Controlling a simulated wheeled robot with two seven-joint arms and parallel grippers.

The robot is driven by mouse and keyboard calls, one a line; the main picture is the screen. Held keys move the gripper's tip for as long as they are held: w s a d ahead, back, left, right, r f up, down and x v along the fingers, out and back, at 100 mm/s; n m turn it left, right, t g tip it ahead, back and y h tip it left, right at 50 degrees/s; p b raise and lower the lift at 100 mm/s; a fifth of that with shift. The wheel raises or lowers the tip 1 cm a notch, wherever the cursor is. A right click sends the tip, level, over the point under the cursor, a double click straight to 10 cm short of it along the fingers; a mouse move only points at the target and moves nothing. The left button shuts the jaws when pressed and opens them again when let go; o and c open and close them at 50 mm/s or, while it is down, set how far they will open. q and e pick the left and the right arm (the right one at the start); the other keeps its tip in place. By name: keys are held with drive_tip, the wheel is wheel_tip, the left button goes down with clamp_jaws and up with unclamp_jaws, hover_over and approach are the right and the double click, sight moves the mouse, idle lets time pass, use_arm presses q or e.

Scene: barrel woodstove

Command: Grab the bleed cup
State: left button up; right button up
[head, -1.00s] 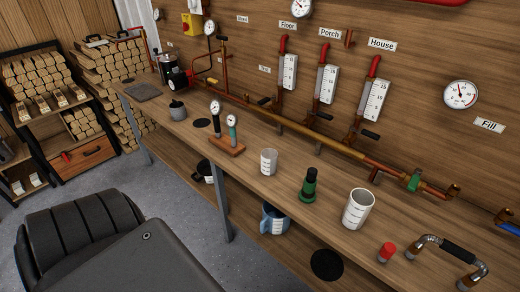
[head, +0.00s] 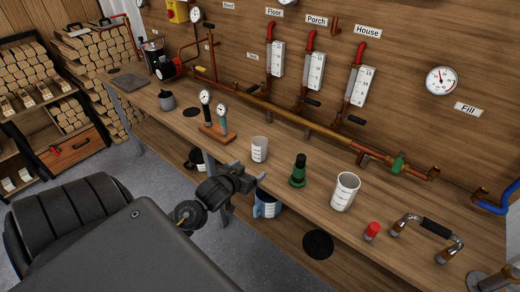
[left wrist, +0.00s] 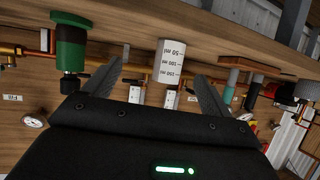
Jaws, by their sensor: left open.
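A small light-grey graduated cup (head: 260,149), which fits the bleed cup, stands upright on the wooden bench. Its ml markings show in the left wrist view (left wrist: 171,62), where the scene appears upside down. A larger white graduated cup (head: 345,191) stands farther right on the bench. My left gripper (head: 252,179) is open and empty at the bench's front edge, just in front of the small cup and apart from it. In the left wrist view the small cup appears between the two spread fingers. My right gripper is not in view.
A green bottle-like item (head: 299,171) stands right of the small cup, and a gauge stand (head: 217,133) stands left. A red-capped item (head: 372,231) and a pipe handle (head: 433,229) are farther right.

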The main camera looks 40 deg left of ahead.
sight(257, 148)
use_arm(q)
drive_tip(key=shift+n+t, duration=0.3)
drive_tip(key=shift+t, duration=0.4)
drive_tip(key=w+a, duration=0.1)
drive_tip(key=w, duration=0.1)
drive_tip(key=w+a+r, duration=0.1)
drive_tip(key=w, duration=0.2)
drive_tip(key=w+a, duration=0.1)
drive_tip(key=w, duration=0.2)
drive_tip(key=shift+a+r, duration=0.3)
drive_tip(key=shift+a, duration=0.1)
drive_tip(key=shift+a+f+p+x, duration=0.15)
drive_tip(key=shift+p+x, duration=0.2)
drive_tip(key=shift+x, duration=1)
drive_tip(key=shift+a+f+p+x, duration=0.1)
drive_tip(key=shift+f+p+x, duration=0.15)
drive_tip(key=shift+x, duration=1.1)
drive_tip(key=shift+s, duration=0.2)
drive_tip(key=shift+r, duration=0.1)
drive_tip(key=c, duration=1.1)
